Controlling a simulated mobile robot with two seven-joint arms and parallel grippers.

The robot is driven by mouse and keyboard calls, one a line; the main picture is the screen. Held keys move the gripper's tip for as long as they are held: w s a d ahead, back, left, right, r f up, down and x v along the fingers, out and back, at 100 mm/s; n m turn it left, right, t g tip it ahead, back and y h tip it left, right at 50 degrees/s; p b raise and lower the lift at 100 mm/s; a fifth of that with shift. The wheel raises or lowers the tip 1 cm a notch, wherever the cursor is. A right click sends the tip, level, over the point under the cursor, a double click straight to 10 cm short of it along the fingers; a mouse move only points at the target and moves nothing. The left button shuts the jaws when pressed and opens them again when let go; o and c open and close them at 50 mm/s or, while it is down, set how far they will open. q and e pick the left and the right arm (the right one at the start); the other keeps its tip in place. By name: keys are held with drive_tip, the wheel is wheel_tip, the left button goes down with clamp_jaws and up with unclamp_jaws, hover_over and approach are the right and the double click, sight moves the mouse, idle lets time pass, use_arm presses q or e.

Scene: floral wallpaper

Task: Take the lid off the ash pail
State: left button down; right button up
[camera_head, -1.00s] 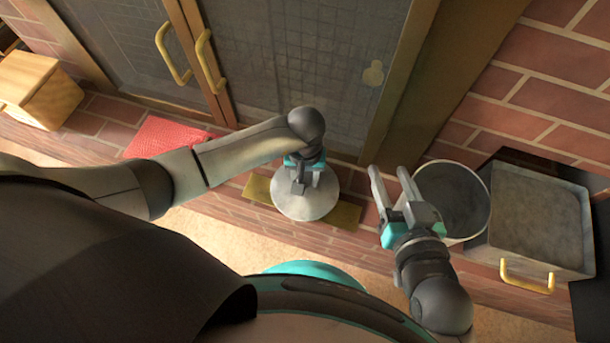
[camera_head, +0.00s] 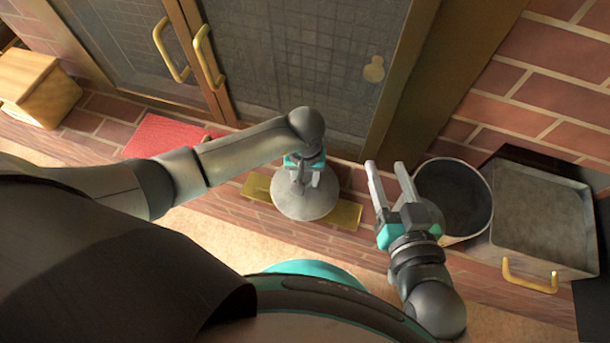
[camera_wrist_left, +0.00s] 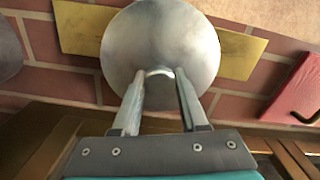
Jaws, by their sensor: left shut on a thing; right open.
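The lid (camera_head: 312,206) is a round grey metal disc over a flat brass plate (camera_head: 346,215) on the brick hearth. It also shows in the left wrist view (camera_wrist_left: 160,32). My left gripper (camera_head: 302,184) is above the lid, shut on its small curved handle (camera_wrist_left: 158,72). I cannot tell whether the lid touches the plate. The ash pail (camera_head: 462,196) stands open to the right, with a dark inside. My right gripper (camera_head: 386,170) is open and empty, just left of the pail, with its fingers apart.
A grey metal box (camera_head: 552,215) with a brass handle stands right of the pail. A red pad (camera_head: 160,134) and a wooden box (camera_head: 36,88) lie to the left. Glass doors (camera_head: 290,70) with brass handles rise behind. Bare brick separates plate and pail.

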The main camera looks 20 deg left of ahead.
use_arm(q)
drive_tip(key=shift+f, duration=0.35)
unclamp_jaws()
idle(0.4)
